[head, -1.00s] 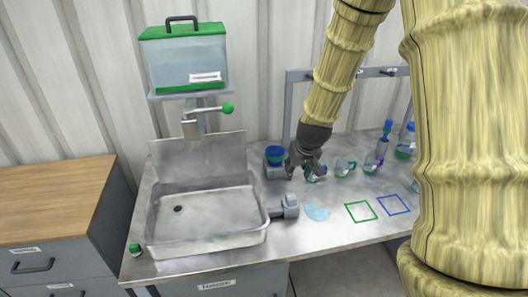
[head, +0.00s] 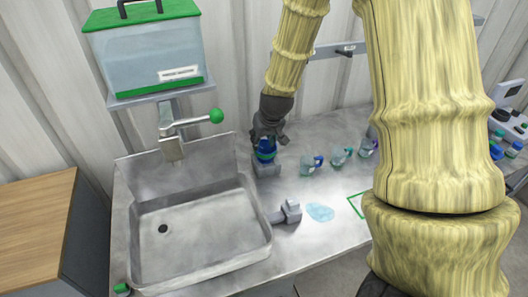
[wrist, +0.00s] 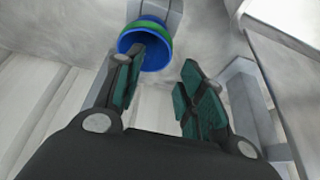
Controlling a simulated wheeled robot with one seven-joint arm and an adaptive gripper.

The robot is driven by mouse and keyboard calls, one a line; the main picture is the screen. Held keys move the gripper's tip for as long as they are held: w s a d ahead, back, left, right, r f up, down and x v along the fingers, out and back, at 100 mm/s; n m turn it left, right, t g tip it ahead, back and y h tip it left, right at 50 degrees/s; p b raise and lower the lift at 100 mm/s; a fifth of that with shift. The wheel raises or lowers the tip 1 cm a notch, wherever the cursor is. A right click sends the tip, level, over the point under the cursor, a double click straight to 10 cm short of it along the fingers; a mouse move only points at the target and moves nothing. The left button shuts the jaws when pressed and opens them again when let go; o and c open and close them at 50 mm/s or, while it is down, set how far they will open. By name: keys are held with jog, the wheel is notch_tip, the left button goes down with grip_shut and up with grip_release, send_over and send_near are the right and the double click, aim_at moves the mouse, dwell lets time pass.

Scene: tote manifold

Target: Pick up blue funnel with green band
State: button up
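The blue funnel with a green band (head: 265,152) sits upright at a grey block-like holder (head: 267,169) on the counter, right of the sink. My gripper (head: 268,137) is just above and behind it and hides part of its top. In the wrist view, the funnel's wide blue mouth (wrist: 157,58) and green band show beyond the fingertips, nearer the left finger. My gripper (wrist: 160,67) is open there, with nothing between its fingers. I cannot tell whether the left fingertip touches the funnel's rim.
A sink (head: 200,232) with a lever tap (head: 190,124) is on the left. A grey clamp-like piece (head: 291,211) and a pale blue puddle (head: 320,212) lie in front. Several clear cups (head: 311,165) stand to the right. A green square outline (head: 356,203) marks the counter.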

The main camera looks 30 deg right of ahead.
aim_at(261, 157)
jog(key=w+f, duration=0.3)
jog(key=shift+w+f+p, duration=0.15)
jog(key=shift+f+p, duration=0.1)
jog(key=shift+p, duration=0.05)
jog(key=shift+s+d+f+p, duration=0.1)
jog(key=shift+s+p, duration=0.5)
jog(key=shift+s, duration=0.15)
jog(key=shift+f, duration=0.3)
jog(key=x, duration=0.1)
jog(key=p+x, duration=0.1)
jog(key=x, duration=0.1)
jog(key=shift+w+f, duration=0.15)
jog(key=shift+w, duration=0.35)
jog(key=shift+s+f+p, duration=0.1)
jog(key=shift+s+p, duration=0.15)
jog(key=shift+p, duration=0.05)
jog(key=shift+w+f, duration=0.15)
jog(key=shift+w, duration=0.05)
grip_shut()
